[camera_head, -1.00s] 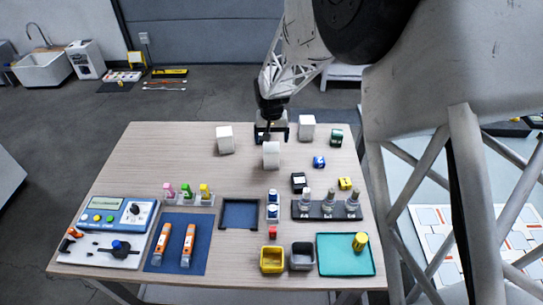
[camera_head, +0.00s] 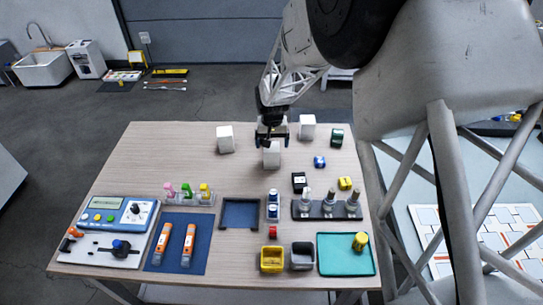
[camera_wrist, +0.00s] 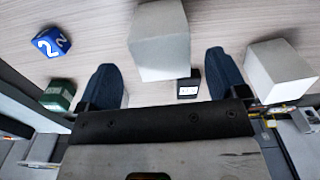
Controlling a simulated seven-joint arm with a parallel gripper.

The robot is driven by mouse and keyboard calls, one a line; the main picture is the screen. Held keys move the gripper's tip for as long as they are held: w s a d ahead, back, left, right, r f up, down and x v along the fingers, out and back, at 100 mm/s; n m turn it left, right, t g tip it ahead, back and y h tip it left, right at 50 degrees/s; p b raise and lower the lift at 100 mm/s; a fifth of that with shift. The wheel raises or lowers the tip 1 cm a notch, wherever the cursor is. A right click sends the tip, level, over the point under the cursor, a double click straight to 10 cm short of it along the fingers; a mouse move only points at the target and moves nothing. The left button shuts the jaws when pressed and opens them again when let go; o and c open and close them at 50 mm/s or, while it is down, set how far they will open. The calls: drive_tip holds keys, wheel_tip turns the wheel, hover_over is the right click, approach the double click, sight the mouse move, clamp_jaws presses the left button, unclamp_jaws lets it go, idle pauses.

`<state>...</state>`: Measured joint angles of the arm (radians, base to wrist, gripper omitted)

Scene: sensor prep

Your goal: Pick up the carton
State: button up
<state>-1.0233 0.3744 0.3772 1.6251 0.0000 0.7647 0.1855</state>
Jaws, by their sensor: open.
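Three plain white boxes stand on the table, and I cannot tell from looks which is the carton. The middle white box (camera_head: 271,156) is closest to my gripper (camera_head: 271,137). My gripper is open and empty, pointing down just behind and above that box. In the wrist view the middle box (camera_wrist: 158,40) shows between and beyond the two dark fingers, with no visible grip on it. The left white box (camera_head: 225,139) also shows at the right of the wrist view (camera_wrist: 280,72). The right white box (camera_head: 307,127) stands at the table's back.
A small dark box with a white label (camera_wrist: 188,85) lies between the fingers in the wrist view. A blue cube (camera_head: 319,162) and a green box (camera_head: 337,138) stand to the right. The table's left back (camera_head: 165,150) is clear. Racks and trays fill the front.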

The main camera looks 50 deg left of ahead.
sight(272, 147)
drive_tip(key=shift+a+f, duration=0.15)
drive_tip(key=shift+f, duration=2.4)
drive_tip(key=c, duration=1)
